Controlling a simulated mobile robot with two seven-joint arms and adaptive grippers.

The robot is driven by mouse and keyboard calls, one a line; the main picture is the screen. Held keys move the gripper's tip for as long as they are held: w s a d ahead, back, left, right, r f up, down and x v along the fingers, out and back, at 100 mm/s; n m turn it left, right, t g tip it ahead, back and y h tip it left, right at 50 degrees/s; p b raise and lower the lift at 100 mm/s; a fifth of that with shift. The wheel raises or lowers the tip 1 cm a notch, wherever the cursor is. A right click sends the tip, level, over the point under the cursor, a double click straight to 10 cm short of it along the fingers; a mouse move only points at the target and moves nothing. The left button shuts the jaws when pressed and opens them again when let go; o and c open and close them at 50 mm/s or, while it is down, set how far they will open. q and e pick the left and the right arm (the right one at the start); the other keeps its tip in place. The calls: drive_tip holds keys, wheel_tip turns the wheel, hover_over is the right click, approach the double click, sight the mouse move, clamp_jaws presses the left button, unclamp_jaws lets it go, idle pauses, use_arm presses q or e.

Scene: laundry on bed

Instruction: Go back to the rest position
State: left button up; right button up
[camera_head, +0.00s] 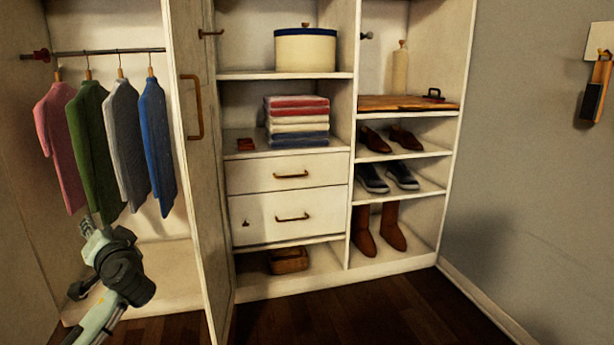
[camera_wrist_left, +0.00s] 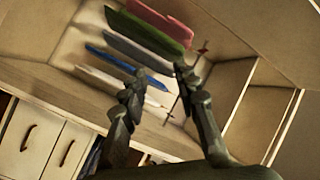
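My left arm (camera_head: 112,295) comes in at the lower left of the head view, in front of the hanging compartment. Its far end is just below the hanging garments, and the fingers are too small there to read. In the left wrist view my left gripper (camera_wrist_left: 158,76) has its two dark fingers spread apart with nothing gripped between them. The pink (camera_head: 59,145), green (camera_head: 93,150), grey (camera_head: 124,140) and blue (camera_head: 156,140) garments hang beyond it; I cannot tell whether any touches a finger. My right gripper is in neither view.
An open cabinet door (camera_head: 197,160) stands just right of my left arm. Further right are drawers (camera_head: 290,195), folded towels (camera_head: 297,120), a round box (camera_head: 305,50), shoes (camera_head: 388,178) and boots (camera_head: 378,230). The dark floor (camera_head: 380,312) in front is clear.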

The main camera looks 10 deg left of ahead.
use_arm(q)
drive_tip(key=s+d+f+m+g+h, duration=0.1)
drive_tip(key=s+d+f+m+h, duration=0.1)
drive_tip(key=s+f, duration=0.5)
drive_tip(key=s+d+f+m+g+h, duration=0.1)
drive_tip(key=s+d+f+h, duration=0.15)
drive_tip(key=f, duration=0.85)
drive_tip(key=s+d+f+m+g+h, duration=0.1)
drive_tip(key=s+d+f+g+h, duration=0.1)
drive_tip(key=s+d+f, duration=0.35)
drive_tip(key=s+d+f+m+g+h, duration=0.2)
drive_tip(key=s+f, duration=0.5)
drive_tip(key=s, duration=0.2)
drive_tip(key=s+d+f+n+g+h+p, duration=0.1)
drive_tip(key=s+d+f+n+h, duration=0.1)
drive_tip(key=d+f, duration=0.6)
drive_tip(key=d+n+h, duration=0.1)
drive_tip(key=d+h, duration=0.1)
drive_tip(key=d, duration=0.2)
drive_tip(key=shift+s+d+f+p, duration=0.15)
drive_tip(key=shift+s+f+p, duration=0.2)
drive_tip(key=shift+p, duration=0.05)
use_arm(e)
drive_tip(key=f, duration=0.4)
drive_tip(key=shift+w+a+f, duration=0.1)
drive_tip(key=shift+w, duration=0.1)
